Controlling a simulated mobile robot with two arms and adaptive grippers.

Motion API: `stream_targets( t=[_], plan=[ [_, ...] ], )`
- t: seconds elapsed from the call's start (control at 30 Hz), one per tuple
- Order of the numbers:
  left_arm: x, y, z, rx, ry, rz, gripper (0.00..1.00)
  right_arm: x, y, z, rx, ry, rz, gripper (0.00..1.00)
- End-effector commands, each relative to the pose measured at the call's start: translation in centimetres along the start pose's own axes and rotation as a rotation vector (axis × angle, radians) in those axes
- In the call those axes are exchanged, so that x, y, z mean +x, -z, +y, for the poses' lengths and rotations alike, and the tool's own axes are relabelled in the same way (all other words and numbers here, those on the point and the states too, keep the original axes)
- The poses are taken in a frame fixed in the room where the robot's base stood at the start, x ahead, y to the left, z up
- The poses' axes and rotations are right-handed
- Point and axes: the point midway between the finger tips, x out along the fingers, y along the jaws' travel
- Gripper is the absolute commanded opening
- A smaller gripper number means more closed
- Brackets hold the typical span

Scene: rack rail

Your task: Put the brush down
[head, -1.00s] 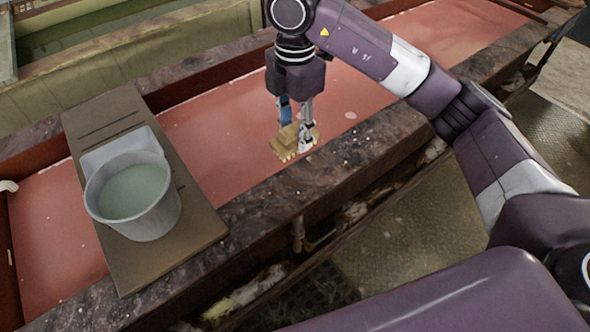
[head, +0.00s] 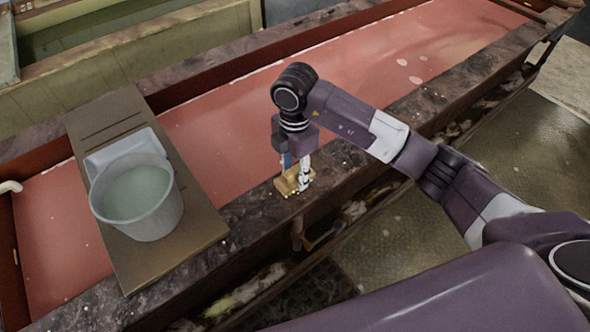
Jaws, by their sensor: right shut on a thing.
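The brush (head: 288,184) is a small block with a tan wooden back and pale bristles, seen in the head view. My right gripper (head: 296,178) is shut on it and points down. The brush is over the near stone-like rim (head: 345,165) of the red trough. I cannot tell whether it touches the rim. The gripper fingers hide part of the brush. My left gripper is not in view.
A board (head: 195,215) lies across the trough at the left. A grey bucket of pale liquid (head: 140,205) and a pale tray (head: 115,150) are on it. Red liquid (head: 225,125) fills the trough. The rim right of the brush looks mostly clear.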

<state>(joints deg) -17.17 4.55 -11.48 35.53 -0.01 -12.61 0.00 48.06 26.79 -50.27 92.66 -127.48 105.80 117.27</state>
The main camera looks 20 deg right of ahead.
Motion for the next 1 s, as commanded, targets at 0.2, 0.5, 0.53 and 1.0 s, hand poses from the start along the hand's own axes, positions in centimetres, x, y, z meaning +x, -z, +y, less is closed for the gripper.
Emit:
stream_targets(
  t=[0.2,0.5,0.53,1.0],
  plan=[
    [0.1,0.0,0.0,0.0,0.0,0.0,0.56,0.1,0.0,0.0,-0.001,-0.001,0.0,0.16],
    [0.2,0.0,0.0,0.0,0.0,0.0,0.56,0.2,0.0,0.0,0.0,0.0,0.0,0.53],
    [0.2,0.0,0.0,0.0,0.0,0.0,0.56,0.2,0.0,0.0,0.0,0.0,0.0,0.53],
    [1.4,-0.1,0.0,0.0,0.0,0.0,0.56,-2.8,0.0,0.2,-0.002,-0.007,-0.001,0.53]
  ],
)
